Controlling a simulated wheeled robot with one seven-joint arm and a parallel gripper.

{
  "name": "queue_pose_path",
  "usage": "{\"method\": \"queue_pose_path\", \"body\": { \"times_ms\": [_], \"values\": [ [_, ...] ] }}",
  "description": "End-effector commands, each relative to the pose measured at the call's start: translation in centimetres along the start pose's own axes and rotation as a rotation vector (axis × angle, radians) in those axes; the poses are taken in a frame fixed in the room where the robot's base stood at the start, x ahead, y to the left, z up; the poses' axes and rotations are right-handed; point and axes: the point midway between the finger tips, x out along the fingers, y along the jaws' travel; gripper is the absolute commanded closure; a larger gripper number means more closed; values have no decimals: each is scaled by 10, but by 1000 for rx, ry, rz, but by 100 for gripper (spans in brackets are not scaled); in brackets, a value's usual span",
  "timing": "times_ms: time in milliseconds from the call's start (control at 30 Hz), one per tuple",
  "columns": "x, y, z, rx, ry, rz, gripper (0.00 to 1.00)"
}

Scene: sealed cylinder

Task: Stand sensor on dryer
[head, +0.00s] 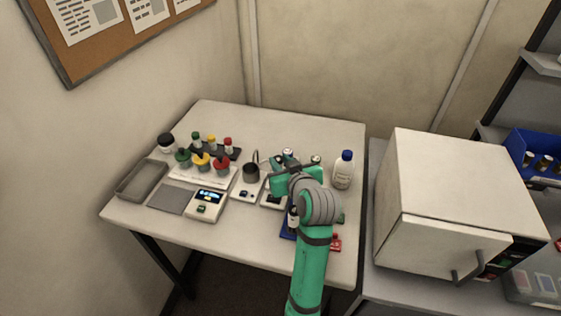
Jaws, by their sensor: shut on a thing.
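My gripper (291,183) is over the right half of the white table, at the end of my green arm. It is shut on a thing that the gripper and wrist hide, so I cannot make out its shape. No sensor can be picked out for certain. A large white box-shaped appliance (440,190) stands at the right and may be the dryer. Its front door is shut, with a dark handle and a small control panel. Its flat top is bare. My gripper is left of it and apart from it.
The table (230,118) carries a balance (207,203), a grey tray (142,180), several colour-capped bottles (203,160), a small device with a dark cup (248,180) and a blue-capped white bottle (343,170). A blue bin (530,150) sits on the right shelf. The table's back is clear.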

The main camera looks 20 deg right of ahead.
Motion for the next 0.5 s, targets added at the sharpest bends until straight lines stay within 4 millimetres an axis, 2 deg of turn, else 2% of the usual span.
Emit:
{"method": "queue_pose_path", "body": {
  "times_ms": [267,300,333,500],
  "values": [
    [0,3,2,2,1,4,100],
    [0,3,2,2,0,4,66],
    [0,3,2,2,0,4,59],
    [0,3,2,2,0,4,57]
  ]
}}
